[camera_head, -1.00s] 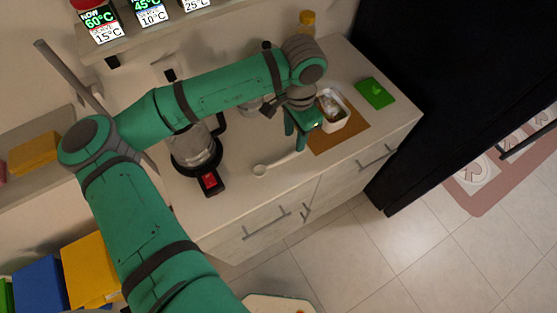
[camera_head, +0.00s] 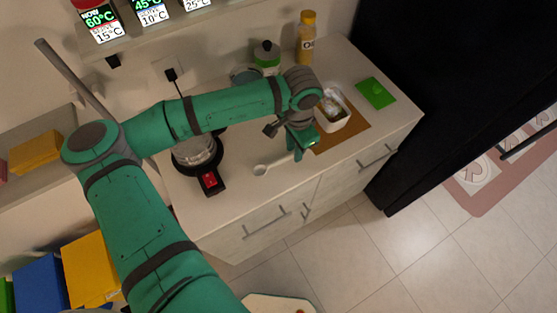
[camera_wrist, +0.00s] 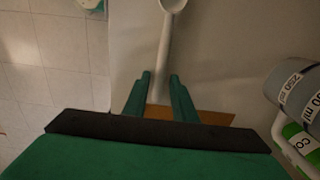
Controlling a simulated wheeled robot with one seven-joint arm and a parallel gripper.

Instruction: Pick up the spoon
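The spoon (camera_head: 260,170) is light coloured and lies on the counter. Its bowl points left in the head view, and its handle runs right towards my gripper. In the wrist view the spoon (camera_wrist: 165,42) shows its bowl at the top edge and its handle running down between my fingers. My gripper (camera_wrist: 161,76) is open, with one finger on each side of the handle and gaps visible. In the head view my gripper (camera_head: 298,152) is low over the counter at the handle's right end, which it partly hides.
A kettle base with a red switch (camera_head: 209,181) stands left of the spoon. A white container (camera_head: 338,122) sits on a brown board (camera_head: 352,134) to the right. A grey container with volume marks (camera_wrist: 296,88) is close on the right in the wrist view. The counter's front edge is near.

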